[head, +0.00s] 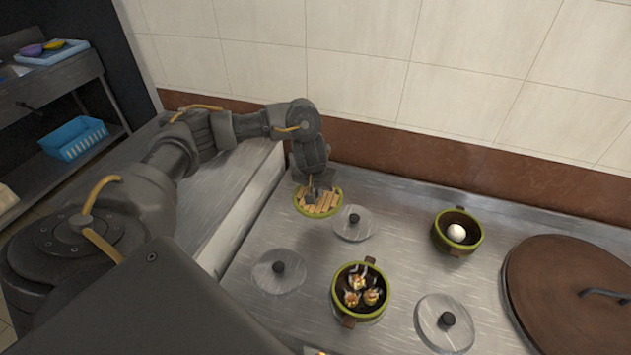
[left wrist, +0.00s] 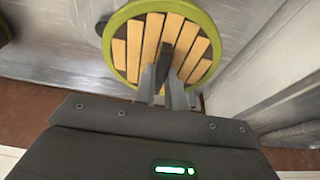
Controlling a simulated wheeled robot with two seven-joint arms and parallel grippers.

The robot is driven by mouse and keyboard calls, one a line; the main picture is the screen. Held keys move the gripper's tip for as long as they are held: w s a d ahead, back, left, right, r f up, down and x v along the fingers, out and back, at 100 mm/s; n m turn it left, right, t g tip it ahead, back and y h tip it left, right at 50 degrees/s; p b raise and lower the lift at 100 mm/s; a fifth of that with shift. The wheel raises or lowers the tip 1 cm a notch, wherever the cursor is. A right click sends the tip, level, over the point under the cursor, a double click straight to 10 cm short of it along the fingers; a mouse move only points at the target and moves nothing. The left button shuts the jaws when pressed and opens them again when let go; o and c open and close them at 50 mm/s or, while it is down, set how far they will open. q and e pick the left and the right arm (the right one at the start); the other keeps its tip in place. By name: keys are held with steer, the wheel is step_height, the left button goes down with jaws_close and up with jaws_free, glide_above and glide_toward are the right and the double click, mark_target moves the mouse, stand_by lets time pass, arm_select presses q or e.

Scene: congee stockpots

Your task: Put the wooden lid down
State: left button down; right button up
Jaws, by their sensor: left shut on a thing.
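The wooden lid (head: 308,206) is round, with light wooden slats and a green rim. It is at the back left of the steel counter in the head view, and it fills the top middle of the left wrist view (left wrist: 132,48). My left gripper (head: 317,188) is above it, shut on its dark handle, and the fingers also show in the left wrist view (left wrist: 166,82). I cannot tell whether the lid touches the counter. My right gripper is not in view.
A green pot with food (head: 345,278) and a green pot with an egg (head: 440,237) stand on the counter (head: 395,210). Glass lids (head: 368,228), (head: 268,282), (head: 430,330) lie around them. A large brown lid (head: 570,275) is at right. The wall is close behind.

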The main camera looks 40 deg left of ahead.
arm_select(q)
steer(key=w+a+f+b, duration=0.1)
steer(key=a+f, duration=0.1)
steer(key=w+a+f+b, duration=0.3)
steer(key=a+f+b, duration=0.1)
steer(key=f, duration=0.1)
steer(key=shift+w+a, duration=0.2)
steer(key=shift+w+a+f+b, duration=0.1)
steer(key=shift+w+a+b, duration=0.05)
steer(key=shift+a+b, duration=0.15)
steer(key=b+x, duration=0.1)
steer(key=x, duration=0.1)
steer(key=b+x, duration=0.1)
steer(key=shift+s+f+b, duration=0.25)
steer(key=shift+f+b, duration=0.1)
steer(key=shift+f, duration=0.1)
steer(key=shift+r, duration=0.1)
steer(key=c, duration=1.5)
jaws_free()
steer(key=shift+o, duration=0.2)
